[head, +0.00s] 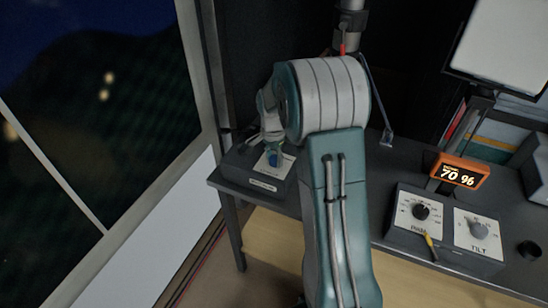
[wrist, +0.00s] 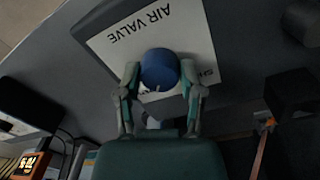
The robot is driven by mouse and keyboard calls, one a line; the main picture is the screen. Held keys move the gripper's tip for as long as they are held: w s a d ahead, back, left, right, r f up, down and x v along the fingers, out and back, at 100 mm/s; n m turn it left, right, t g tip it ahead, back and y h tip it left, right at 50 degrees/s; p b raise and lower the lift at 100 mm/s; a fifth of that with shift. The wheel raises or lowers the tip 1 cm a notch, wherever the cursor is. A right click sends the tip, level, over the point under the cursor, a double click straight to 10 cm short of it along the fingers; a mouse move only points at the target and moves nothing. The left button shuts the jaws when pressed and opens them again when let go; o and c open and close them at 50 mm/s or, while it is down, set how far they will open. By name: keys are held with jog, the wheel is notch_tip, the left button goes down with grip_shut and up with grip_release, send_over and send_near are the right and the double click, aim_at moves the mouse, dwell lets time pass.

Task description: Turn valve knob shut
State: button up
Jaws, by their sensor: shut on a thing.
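The valve knob (wrist: 159,69) is a round blue knob on a white panel lettered "AIR VALVE" (wrist: 110,42) in the wrist view. My gripper (wrist: 160,84) is shut on the knob, with one finger on each side of it. My arm hides part of the box. The knob's pointer mark cannot be made out.
On the desk (head: 400,165) to the right stand a box with black and grey dials labelled PAN and TILT (head: 448,229), and an orange display reading 70 % (head: 460,172). A monitor (head: 505,40) hangs at the back right. A window (head: 100,110) lies left.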

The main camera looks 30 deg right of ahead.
jog(key=n, duration=0.4)
jog(key=shift+n, duration=0.3)
jog(key=n, duration=0.3)
jog(key=shift+n, duration=0.3)
jog(key=n, duration=0.4)
jog(key=shift+n, duration=1.7)
jog(key=o, duration=1.2)
jog(key=shift+c, duration=0.2)
